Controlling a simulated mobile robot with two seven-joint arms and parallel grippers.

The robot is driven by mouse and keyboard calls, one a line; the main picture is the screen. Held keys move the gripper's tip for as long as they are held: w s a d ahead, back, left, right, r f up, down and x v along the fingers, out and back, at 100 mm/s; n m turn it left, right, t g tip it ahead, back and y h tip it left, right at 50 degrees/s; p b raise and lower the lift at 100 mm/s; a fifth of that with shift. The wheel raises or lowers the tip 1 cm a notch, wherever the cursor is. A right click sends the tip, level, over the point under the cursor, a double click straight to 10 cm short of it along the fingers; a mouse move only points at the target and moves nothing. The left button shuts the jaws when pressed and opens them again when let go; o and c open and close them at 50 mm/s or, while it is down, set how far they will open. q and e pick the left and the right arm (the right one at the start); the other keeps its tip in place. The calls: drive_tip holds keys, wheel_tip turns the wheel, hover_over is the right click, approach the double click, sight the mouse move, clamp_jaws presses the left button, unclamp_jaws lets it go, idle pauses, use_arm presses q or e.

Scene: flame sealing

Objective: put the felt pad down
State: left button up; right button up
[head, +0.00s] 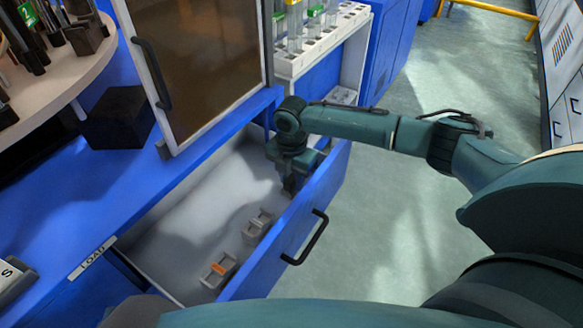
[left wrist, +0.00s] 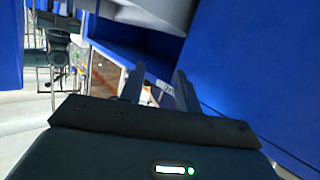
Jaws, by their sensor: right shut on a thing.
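My right gripper (head: 289,187) points down inside the open drawer, near its far right corner and close to the front panel. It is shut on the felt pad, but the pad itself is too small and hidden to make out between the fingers. The drawer (head: 185,235) has a pale floor and a blue front. A grey holder (head: 258,222) stands on its floor below and left of the gripper. A second grey holder (head: 217,270) with an orange piece stands nearer. My left gripper (left wrist: 160,88) shows in the left wrist view with its fingers apart and nothing clear between them.
The blue drawer front with its black handle (head: 305,238) rises beside the right gripper. A cabinet with a brown window (head: 200,60) stands behind the drawer. A white rack (head: 325,35) holds tubes at the top. The drawer floor's left part is clear.

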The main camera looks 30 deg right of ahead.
sight(292, 179)
drive_tip(key=o, duration=0.9)
use_arm(q)
drive_tip(key=shift+f, duration=0.15)
use_arm(e)
drive_tip(key=shift+f, duration=0.15)
drive_tip(key=shift+f+b, duration=0.15)
drive_tip(key=shift+b, duration=0.3)
drive_tip(key=shift+f+b, duration=0.25)
drive_tip(key=shift+b, duration=0.35)
wheel_tip(292, 179, up, 9)
drive_tip(key=p, duration=0.3)
drive_tip(key=shift+s, duration=0.15)
use_arm(q)
drive_tip(key=shift+r+n+p, duration=0.3)
drive_tip(key=shift+p, duration=0.15)
use_arm(e)
wheel_tip(292, 179, up, 5)
drive_tip(key=shift+f, duration=0.1)
